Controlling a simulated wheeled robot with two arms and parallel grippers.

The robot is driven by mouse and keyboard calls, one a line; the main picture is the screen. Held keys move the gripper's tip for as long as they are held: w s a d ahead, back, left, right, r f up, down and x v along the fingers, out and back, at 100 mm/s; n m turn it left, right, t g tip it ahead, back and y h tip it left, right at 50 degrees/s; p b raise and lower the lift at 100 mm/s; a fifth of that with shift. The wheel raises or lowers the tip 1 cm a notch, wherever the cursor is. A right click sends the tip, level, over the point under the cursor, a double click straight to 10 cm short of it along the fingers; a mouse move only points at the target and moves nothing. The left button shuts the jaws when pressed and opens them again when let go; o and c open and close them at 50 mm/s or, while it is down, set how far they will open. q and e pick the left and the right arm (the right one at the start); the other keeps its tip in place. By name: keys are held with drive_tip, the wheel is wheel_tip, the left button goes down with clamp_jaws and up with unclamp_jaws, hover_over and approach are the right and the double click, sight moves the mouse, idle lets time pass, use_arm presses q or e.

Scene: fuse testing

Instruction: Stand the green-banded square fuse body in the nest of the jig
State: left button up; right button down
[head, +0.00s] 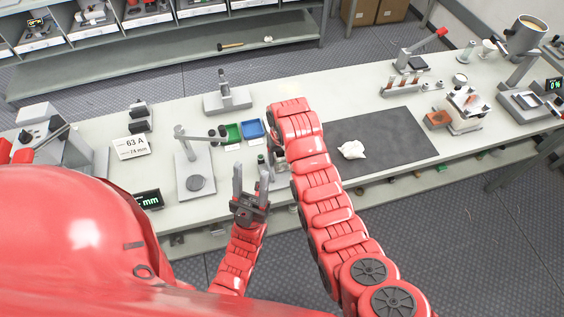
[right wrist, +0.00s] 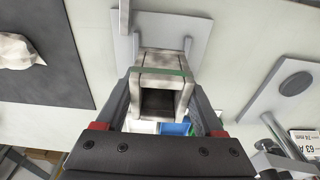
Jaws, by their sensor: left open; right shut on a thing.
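The green-banded square fuse body (right wrist: 163,62) is pale and mottled, with a green band and a dark square opening facing the right wrist camera. My right gripper (right wrist: 160,95) is shut on it, one finger on each side. In the head view my right arm mostly hides that gripper and the fuse body. A grey plate with an upright post (right wrist: 203,28), perhaps the jig, lies beyond the fuse body in the right wrist view. I cannot make out its nest or how high the body is above it. My left gripper (head: 253,172) is open and empty at the table's near side.
A grey stand with a round disc (head: 195,183) is left of my left gripper. Green (head: 228,133) and blue (head: 252,129) bins stand behind. A dark mat (head: 392,138) with a crumpled white cloth (head: 352,150) is right of my right arm. Another stand (head: 227,98) is at the back.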

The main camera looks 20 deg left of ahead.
sight(282, 164)
wheel_tip(282, 164, down, 3)
drive_tip(key=shift+d+f+p, duration=0.1)
drive_tip(key=shift+f+p, duration=0.05)
drive_tip(key=shift+p, duration=0.65)
drive_tip(key=shift+f, duration=0.25)
